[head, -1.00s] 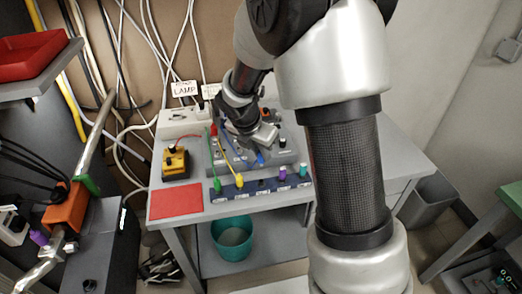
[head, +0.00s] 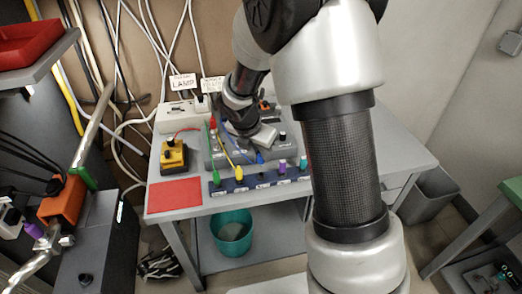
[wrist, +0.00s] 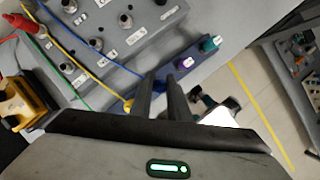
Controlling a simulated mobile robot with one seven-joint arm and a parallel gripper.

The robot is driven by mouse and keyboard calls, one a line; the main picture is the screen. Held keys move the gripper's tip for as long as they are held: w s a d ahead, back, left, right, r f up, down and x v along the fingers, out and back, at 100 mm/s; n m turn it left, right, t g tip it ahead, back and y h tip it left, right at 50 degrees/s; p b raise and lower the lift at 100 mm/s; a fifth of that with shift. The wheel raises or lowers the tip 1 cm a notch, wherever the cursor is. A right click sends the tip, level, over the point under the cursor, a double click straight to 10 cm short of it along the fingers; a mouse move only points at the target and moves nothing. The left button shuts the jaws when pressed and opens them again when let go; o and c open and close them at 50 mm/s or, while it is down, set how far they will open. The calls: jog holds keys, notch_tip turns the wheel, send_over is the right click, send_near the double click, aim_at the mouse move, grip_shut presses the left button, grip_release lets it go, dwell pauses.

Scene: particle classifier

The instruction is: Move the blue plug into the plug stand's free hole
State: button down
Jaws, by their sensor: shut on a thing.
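The blue plug (head: 260,158) shows just below my gripper (head: 260,148) in the head view, close behind the plug stand (head: 250,183). The stand is a dark blue strip along the table's front; it also shows in the wrist view (wrist: 113,103). It carries a green plug (head: 216,179), a yellow plug (head: 239,174), a purple plug (head: 282,166) and a teal plug (head: 303,161). A gap lies between yellow and purple. My gripper's two dark fingers (wrist: 160,90) are shut on the blue plug over that gap in the wrist view; they mostly hide the plug there.
A grey panel (wrist: 112,35) with several sockets stands behind the stand, with green, yellow and blue cables near my gripper. A yellow-black box (head: 173,155) and a red mat (head: 174,195) lie to the left. The right of the table (head: 405,160) is clear.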

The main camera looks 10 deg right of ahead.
aim_at(259, 162)
jog(key=shift+f+b, duration=0.65)
jog(key=shift+f, duration=0.65)
jog(key=shift+p, duration=0.6)
dwell(0.6)
jog(key=shift+f+b, duration=1)
jog(key=shift+f, duration=0.5)
jog(key=c, duration=1.6)
grip_release()
jog(key=shift+r, duration=0.15)
jog(key=p+v, duration=0.4)
jog(key=v, duration=1.3)
jog(key=shift+s, duration=0.1)
jog(key=shift+r, duration=0.1)
